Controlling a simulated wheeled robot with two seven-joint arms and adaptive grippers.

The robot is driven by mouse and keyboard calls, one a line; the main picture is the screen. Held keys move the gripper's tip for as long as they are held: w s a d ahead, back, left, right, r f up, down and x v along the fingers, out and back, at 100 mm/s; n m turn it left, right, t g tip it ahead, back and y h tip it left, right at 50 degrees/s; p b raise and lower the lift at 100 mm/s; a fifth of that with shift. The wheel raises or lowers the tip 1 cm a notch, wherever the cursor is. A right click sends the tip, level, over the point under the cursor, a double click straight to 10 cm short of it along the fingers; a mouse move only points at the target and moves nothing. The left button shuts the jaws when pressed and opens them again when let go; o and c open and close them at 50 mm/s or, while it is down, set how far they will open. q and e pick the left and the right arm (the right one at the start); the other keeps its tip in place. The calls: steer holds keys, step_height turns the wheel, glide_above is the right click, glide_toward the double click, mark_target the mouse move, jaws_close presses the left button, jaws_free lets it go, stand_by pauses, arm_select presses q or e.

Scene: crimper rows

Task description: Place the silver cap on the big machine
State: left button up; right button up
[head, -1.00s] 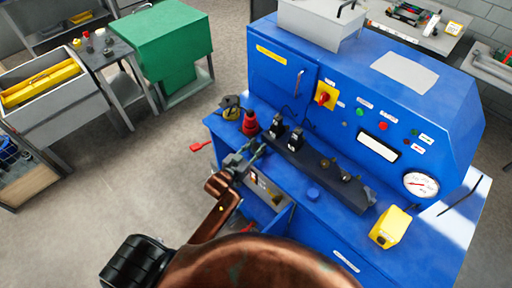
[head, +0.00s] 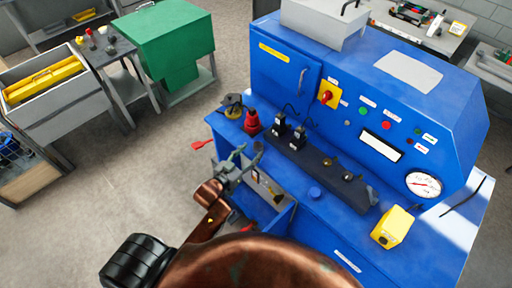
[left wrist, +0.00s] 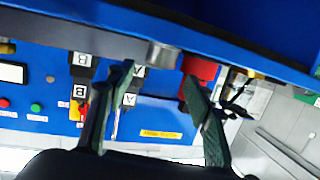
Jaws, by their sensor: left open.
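The big blue machine (head: 350,95) fills the right half of the head view, with a front ledge (head: 375,225) and a dark rail (head: 320,165) on it. My left gripper (head: 247,152) is open at the ledge's near left edge, above an open drawer. In the left wrist view my left gripper (left wrist: 160,82) has its two fingers spread wide. The silver cap (left wrist: 163,54) shows beyond and between the fingertips, at the ledge edge, with nothing gripping it. In the head view the cap is hard to tell from the fingertips. My right gripper is not in view.
A red part (head: 252,123) stands on the ledge near two black blocks (head: 289,133). The open drawer (head: 268,205) juts out below my left gripper. A yellow box (head: 392,228) sits at right. A green cabinet (head: 165,45) stands back left; the floor between is clear.

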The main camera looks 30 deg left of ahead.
arm_select(q)
steer(key=v, duration=0.6)
steer(key=shift+b, duration=0.3)
stand_by(1.0)
